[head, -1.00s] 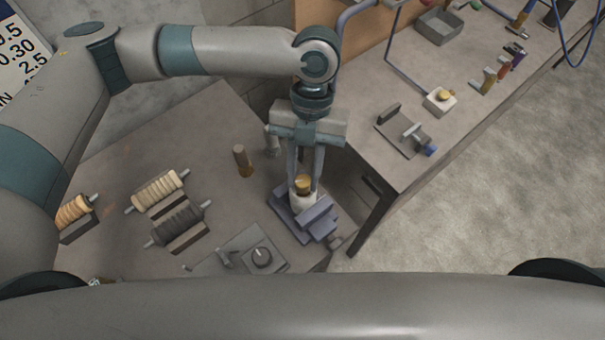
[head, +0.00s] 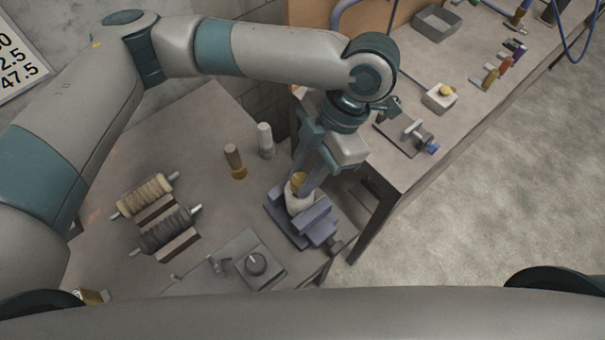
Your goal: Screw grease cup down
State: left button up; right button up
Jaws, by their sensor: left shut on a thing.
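A brass-yellow grease cup (head: 297,180) stands on a pale block (head: 299,204). The block sits in a blue-grey vise (head: 317,222) near the right edge of the near table. My left gripper (head: 302,181) reaches down from above and is shut on the grease cup, one finger on each side. The fingers partly hide the cup, and I cannot see its thread. A second pale block with a yellow cup (head: 443,92) stands on the far bench. My right gripper is not in view.
On the near table (head: 203,121) stand a wooden-handled piece (head: 235,160) and a pale cylinder (head: 266,140). Two wound rolls (head: 145,197) lie at left, and a grey plate with a round knob (head: 255,263) lies in front. The far bench (head: 390,162) holds several tools.

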pick_arm(q)
jog(key=m+t+b, duration=0.1)
jog(key=m, duration=0.3)
jog(key=shift+s+f+m+t+b, duration=0.15)
jog(key=shift+s+m+t+b, duration=0.05)
jog(key=shift+m+t+b, duration=0.2)
jog(key=m+t, duration=0.1)
jog(key=m, duration=0.1)
jog(key=m+b, duration=0.1)
jog(key=m, duration=0.1)
jog(key=shift+s+m+t, duration=0.15)
jog(key=shift+m+t, duration=0.25)
jog(key=o, duration=1)
jog(key=shift+o, duration=0.2)
jog(key=b+v, duration=0.3)
jog(key=v, duration=1.4)
jog(key=shift+r, duration=0.3)
